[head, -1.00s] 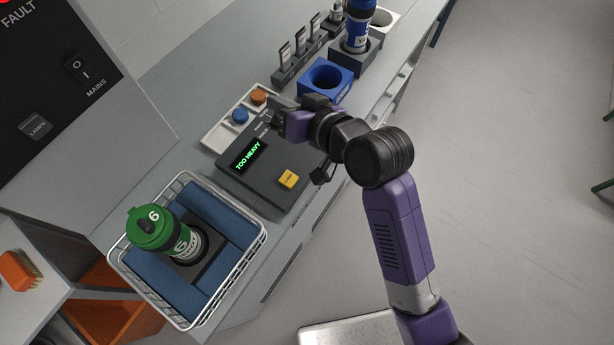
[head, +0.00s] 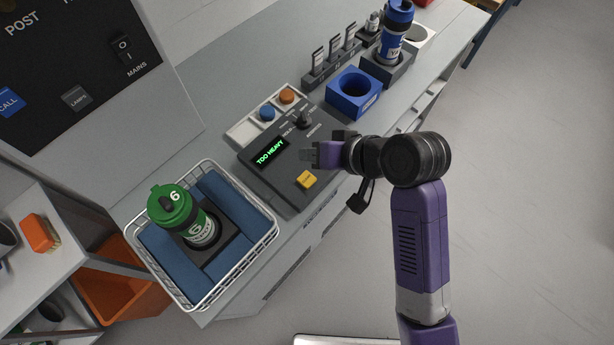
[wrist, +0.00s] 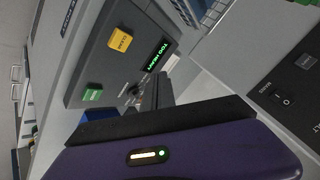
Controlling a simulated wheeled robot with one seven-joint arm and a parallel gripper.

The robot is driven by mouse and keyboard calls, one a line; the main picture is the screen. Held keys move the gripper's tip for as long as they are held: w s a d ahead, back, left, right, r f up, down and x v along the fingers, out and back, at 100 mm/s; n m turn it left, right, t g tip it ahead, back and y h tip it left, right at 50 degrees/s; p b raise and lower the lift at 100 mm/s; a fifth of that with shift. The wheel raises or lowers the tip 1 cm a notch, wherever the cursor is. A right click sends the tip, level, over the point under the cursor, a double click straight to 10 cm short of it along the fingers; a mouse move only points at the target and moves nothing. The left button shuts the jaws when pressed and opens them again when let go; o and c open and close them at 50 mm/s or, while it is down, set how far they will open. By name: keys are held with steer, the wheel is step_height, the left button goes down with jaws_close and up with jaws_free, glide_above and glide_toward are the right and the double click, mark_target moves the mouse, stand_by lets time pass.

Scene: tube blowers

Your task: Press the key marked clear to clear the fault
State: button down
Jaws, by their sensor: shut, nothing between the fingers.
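The dark control box (head: 270,185) has a lit green display (head: 270,151) reading "TOO HEAVY". A yellow key (head: 306,179) sits near its front corner; its small lettering is hard to read in the head view. The yellow key (wrist: 127,39) also shows in the wrist view, upper middle, with dark lettering that looks like "CLEAR". My gripper (head: 308,156) is shut and empty over the box's right side, just behind the yellow key and apart from it. In the wrist view the fingers (wrist: 152,92) point up beside the display.
A dark knob (head: 304,119) stands behind my gripper. Blue (head: 267,113) and orange (head: 287,95) buttons lie behind the box. A wire basket (head: 262,243) holds a green-lidded bottle (head: 187,216). A blue holder (head: 353,93) stands back right. A green key (wrist: 92,94) shows in the wrist view.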

steer(key=b, duration=0.7)
glide_above(310, 181)
step_height(310, 181, down, 7)
steer(key=shift+r, duration=0.1)
steer(key=shift+f+b, duration=0.35)
steer(key=shift+f, duration=0.6)
steer(key=shift+f, duration=0.1)
stand_by(0.8)
steer(key=shift+f, duration=0.3)
steer(key=shift+f, duration=0.45)
stand_by(0.8)
steer(key=shift+r, duration=0.1)
steer(key=shift+r+p, duration=0.75)
steer(key=shift+p, duration=0.15)
step_height(310, 181, up, 5)
steer(key=p, duration=0.5)
